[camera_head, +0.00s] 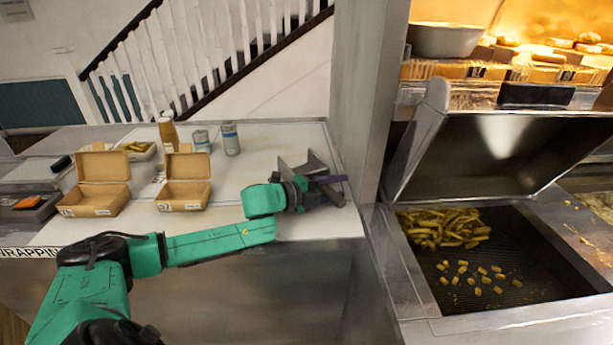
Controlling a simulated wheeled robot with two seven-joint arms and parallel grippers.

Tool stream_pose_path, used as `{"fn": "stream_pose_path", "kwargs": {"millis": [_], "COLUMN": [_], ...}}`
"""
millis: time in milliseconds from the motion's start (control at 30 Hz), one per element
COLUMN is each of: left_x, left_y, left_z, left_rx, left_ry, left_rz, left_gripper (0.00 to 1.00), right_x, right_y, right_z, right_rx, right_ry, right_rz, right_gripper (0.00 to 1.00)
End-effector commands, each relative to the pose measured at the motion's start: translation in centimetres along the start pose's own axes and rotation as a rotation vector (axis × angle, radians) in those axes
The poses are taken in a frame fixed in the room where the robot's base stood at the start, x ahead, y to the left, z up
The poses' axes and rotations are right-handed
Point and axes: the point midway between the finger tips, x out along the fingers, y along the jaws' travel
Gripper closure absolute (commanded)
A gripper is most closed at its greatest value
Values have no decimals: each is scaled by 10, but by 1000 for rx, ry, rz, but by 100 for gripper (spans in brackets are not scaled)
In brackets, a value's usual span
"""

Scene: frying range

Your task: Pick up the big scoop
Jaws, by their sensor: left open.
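The big scoop (312,163) is grey metal and lies near the right end of the white counter, close to the upright post. A dark purplish handle-like part (332,179) shows at its right. My left gripper (322,190) is open and reaches in from the left at the scoop's near side, its dark fingers close to the handle. The fingers overlap the scoop in the picture, and I cannot tell whether they touch it. The gripper hides part of the scoop. My right gripper is not in view.
Two open cardboard boxes (185,195) stand left on the white counter (235,172). A sauce bottle (168,134) and two cans (230,138) stand behind. The post (372,100) bounds the counter's right. Beyond it is an open-lidded fry bin (540,270) with fries (442,228) and nuggets.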

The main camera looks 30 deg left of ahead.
Motion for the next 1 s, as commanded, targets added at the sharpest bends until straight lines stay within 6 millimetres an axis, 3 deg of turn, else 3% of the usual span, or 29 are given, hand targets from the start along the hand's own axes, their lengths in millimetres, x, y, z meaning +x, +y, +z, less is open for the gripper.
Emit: {"fn": "stream_pose_path", "kwargs": {"millis": [133, 233, 267, 1000], "left_x": [0, 0, 0, 0], "left_y": [1, 1, 1, 1], "left_z": [0, 0, 0, 1], "left_rx": [0, 0, 0, 0], "left_ry": [0, -1, -1, -1], "left_rz": [0, 0, 0, 1], "left_gripper": [57, 95, 100, 100], "right_x": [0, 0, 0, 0], "right_y": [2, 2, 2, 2], "right_z": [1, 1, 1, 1], "right_rx": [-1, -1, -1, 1], "right_ry": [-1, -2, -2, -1], "right_rz": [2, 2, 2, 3], "right_gripper": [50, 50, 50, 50]}}
